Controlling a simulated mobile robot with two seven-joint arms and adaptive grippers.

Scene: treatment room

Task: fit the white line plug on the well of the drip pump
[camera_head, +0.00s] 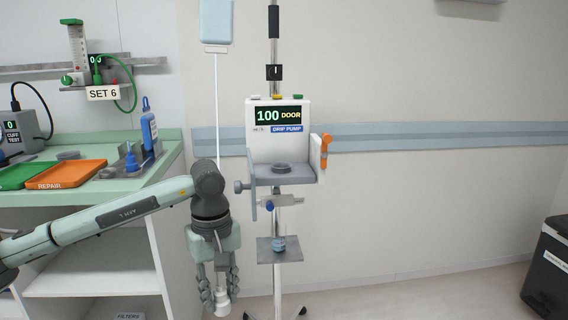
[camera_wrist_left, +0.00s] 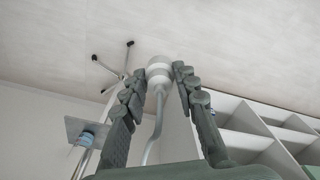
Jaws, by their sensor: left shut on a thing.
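The drip pump (camera_head: 263,145) is a white unit on a pole, with its display reading "100 DOOR". Its well, a dark round ring (camera_head: 283,168), sits on the pump's grey shelf and looks empty. My left gripper (camera_head: 221,296) points down, low and to the left of the pump. It is shut on the white line plug (camera_head: 222,308), which shows below the fingertips. In the left wrist view the plug (camera_wrist_left: 159,69) sits between the fingertips of the gripper (camera_wrist_left: 161,78), with its pale tube trailing back. My right gripper is not in view.
A pale blue bag (camera_head: 217,22) hangs above, with a white line (camera_head: 217,105) running down behind my arm. An orange latch (camera_head: 326,150) stands at the pump's right side. A small grey plate (camera_head: 279,256) is on the pole below. The green-topped counter (camera_head: 125,183) is at left.

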